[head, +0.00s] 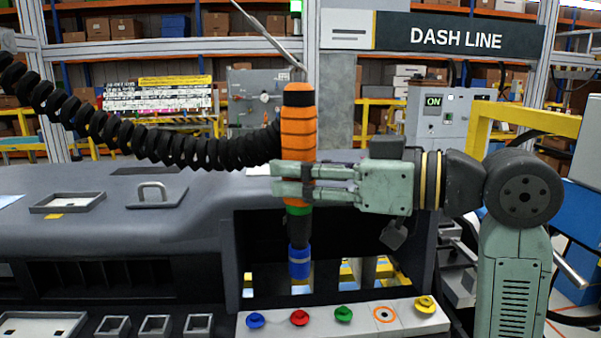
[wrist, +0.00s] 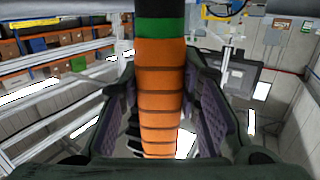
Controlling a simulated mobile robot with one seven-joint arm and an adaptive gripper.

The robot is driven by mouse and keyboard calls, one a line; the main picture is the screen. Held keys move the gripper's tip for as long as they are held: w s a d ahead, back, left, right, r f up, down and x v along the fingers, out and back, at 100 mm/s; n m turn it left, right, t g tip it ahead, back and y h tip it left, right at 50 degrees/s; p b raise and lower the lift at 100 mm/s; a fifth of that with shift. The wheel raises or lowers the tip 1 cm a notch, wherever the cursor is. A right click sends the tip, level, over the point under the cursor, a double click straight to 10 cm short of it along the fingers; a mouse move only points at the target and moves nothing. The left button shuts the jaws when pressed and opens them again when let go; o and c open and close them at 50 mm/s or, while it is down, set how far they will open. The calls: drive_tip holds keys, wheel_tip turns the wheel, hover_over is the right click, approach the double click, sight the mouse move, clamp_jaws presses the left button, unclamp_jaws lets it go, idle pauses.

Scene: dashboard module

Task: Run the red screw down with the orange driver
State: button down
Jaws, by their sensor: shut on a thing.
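The orange driver (head: 298,128) hangs upright on a thin cable, with ribbed orange grip, green band and blue tip (head: 299,262). My gripper (head: 282,182) comes from the right and is shut around the lower part of its orange grip. In the wrist view the orange grip (wrist: 160,90) fills the space between the fingers. The red screw (head: 299,317) stands on the light grey strip (head: 275,324) at the front. The driver's blue tip is roughly above the red screw in the head view, with a clear gap between them.
A blue screw (head: 255,320) stands left of the red one. A green screw (head: 343,314), an orange-ringed empty spot (head: 384,314) and a yellow screw (head: 425,304) are to its right. The dark dashboard (head: 120,225) lies behind. A black coiled hose (head: 130,135) runs behind the driver.

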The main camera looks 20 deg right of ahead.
sight(302, 238)
drive_tip(key=shift+d+f, duration=0.1)
drive_tip(key=shift+f, duration=0.05)
drive_tip(key=shift+f+b, duration=2.65)
drive_tip(key=shift+f, duration=0.6)
drive_tip(key=shift+f+b, duration=1.2)
drive_tip(key=shift+f, duration=0.15)
idle(2.6)
